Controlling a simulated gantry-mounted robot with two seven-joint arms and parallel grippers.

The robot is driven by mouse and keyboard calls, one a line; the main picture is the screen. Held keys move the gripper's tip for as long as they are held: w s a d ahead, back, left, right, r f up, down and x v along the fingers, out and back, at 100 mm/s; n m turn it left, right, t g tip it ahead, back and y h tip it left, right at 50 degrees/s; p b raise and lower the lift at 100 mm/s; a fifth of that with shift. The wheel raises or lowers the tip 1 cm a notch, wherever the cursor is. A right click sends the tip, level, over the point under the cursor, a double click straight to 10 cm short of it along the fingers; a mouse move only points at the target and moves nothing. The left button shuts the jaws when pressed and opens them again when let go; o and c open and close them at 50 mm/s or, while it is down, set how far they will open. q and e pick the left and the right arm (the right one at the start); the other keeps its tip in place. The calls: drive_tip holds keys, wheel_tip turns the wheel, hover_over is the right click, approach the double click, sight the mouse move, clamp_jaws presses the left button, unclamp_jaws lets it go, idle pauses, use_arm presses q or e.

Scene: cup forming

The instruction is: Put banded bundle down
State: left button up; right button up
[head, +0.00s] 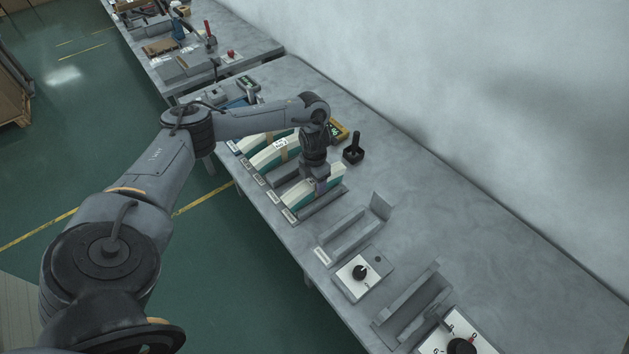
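A long white and teal bundle (301,197) lies in a grey tray on the bench, below my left gripper (319,187). The gripper points down at the bundle's middle, and its fingers reach the top of it. They are too small and dark to tell whether they are closed on it. Any band on this bundle is hidden by the gripper. Another white and teal bundle (264,160) with a tan band and a white label lies in a tray farther back. One more (252,142) lies behind that, partly hidden by my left forearm. My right gripper is not in view.
An empty grey tray (347,238) and a white knob box (349,284) stand nearer, then another grey holder (408,308) and a second knob box (482,343). A black holder (353,154) and a yellow display device (340,132) stand behind the gripper. The bench's right side is clear.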

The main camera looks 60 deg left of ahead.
use_arm(q)
drive_tip(key=shift+o, duration=0.7)
